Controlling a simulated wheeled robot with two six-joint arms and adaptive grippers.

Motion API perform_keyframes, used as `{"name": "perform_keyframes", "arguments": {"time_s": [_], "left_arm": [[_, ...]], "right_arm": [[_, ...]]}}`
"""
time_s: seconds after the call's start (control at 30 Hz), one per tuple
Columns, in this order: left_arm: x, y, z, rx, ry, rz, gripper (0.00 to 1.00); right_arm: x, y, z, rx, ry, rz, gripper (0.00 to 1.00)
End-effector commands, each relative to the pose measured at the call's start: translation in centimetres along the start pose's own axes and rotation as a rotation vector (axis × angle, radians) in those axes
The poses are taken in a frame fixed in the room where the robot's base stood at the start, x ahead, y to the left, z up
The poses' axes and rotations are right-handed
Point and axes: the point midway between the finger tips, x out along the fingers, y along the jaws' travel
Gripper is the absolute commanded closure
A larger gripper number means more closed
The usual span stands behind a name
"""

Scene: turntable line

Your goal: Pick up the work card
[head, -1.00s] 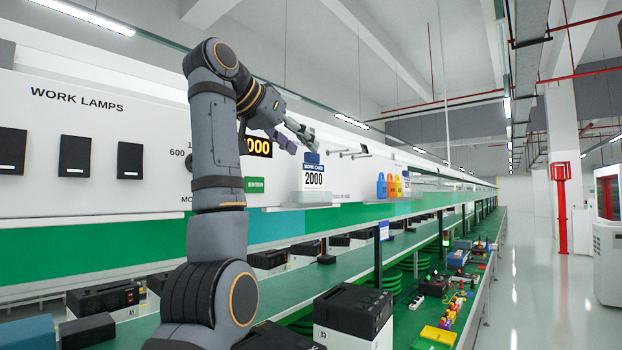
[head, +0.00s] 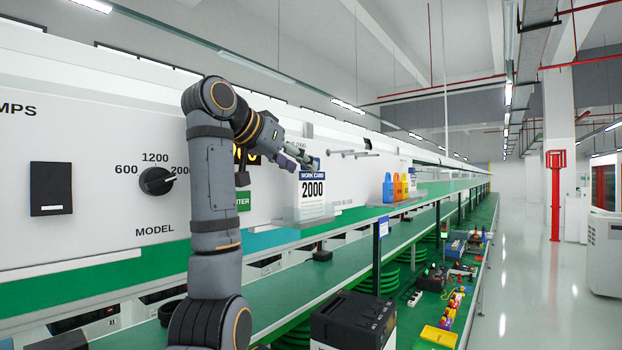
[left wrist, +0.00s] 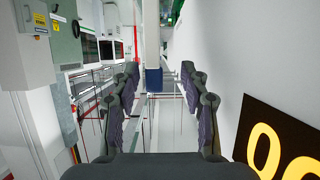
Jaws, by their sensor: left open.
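In the left wrist view the card's blue end (left wrist: 153,78) shows in the gap between the open fingers (left wrist: 160,84). I see no grip on it, and I cannot tell the exact distance. My right gripper is not in view.
A model dial (head: 156,181) and a black lamp switch (head: 51,188) are on the panel at left. Pegs (head: 350,154) stick out right of the card. Coloured padlocks (head: 396,187) stand on a shelf. The green conveyor (head: 330,274) runs below.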

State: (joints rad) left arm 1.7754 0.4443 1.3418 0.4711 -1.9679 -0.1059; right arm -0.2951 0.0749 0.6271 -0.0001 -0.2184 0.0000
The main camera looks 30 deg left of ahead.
Motion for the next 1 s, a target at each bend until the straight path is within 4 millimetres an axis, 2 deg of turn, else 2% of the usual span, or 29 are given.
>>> {"name": "perform_keyframes", "arguments": {"time_s": [0.03, 0.13, 0.23, 0.33, 0.47, 0.57, 0.7, 0.8, 1.0], "left_arm": [[0.0, 0.0, 0.0, 0.001, 0.002, 0.000, 0.55], [0.4, 0.0, 0.0, 0.001, 0.001, 0.000, 0.55], [2.0, 0.0, -0.2, 0.000, -0.003, 0.001, 0.55], [3.7, 0.1, -0.2, 0.000, -0.003, 0.001, 0.55], [5.0, 0.1, -0.1, 0.000, 0.000, 0.001, 0.55], [5.3, 0.1, 0.0, 0.000, 0.002, 0.001, 0.55], [5.3, 0.1, 0.1, 0.000, 0.002, 0.001, 0.56], [5.2, 0.1, 0.1, 0.000, 0.002, 0.001, 0.70], [5.2, 0.1, 0.1, 0.000, 0.002, 0.001, 0.97]], "right_arm": [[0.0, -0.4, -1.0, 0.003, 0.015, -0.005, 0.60], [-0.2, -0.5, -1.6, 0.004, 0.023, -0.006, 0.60], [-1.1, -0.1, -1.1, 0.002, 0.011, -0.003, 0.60], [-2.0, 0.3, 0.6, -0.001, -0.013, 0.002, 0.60], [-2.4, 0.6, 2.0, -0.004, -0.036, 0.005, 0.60], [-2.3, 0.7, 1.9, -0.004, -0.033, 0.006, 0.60], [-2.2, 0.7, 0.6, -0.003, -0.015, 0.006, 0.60], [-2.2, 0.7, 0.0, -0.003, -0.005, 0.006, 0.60], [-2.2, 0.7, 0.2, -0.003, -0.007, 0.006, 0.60]]}}
